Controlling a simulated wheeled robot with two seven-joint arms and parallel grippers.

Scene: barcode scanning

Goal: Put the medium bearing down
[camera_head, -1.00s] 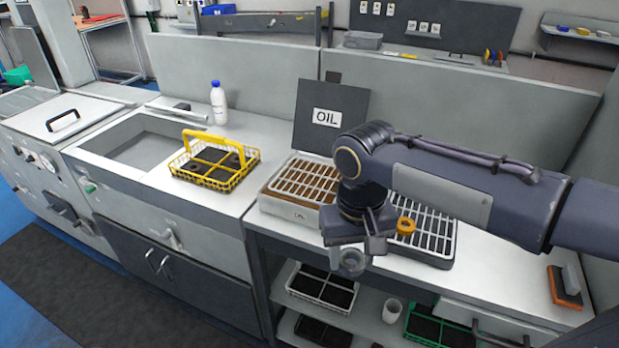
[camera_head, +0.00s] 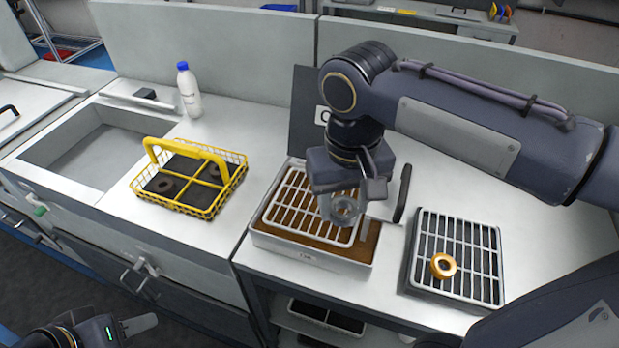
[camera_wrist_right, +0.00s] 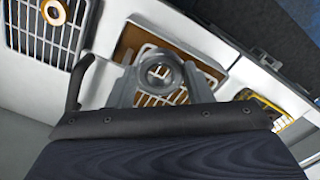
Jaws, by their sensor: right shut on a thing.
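A grey ring-shaped bearing (camera_head: 345,200) is held by my right gripper (camera_head: 342,204), which is shut on it. The bearing hangs over the oil tray's white slatted rack (camera_head: 283,232); I cannot tell whether it touches the slats. In the right wrist view the bearing (camera_wrist_right: 141,72) sits between the fingertips, with the slats and brown oil behind it. An orange-gold bearing (camera_head: 443,265) lies on the dark slatted tray (camera_head: 489,292) to the right. Part of my left gripper (camera_head: 128,326) shows at the bottom left, away from the bearings; its opening is unclear.
A yellow wire basket (camera_head: 178,207) with dark rings inside stands left of the oil tray. A white bottle (camera_head: 188,90) and a sink (camera_head: 88,158) are further left. The black oil lid (camera_head: 305,105) stands upright behind the tray.

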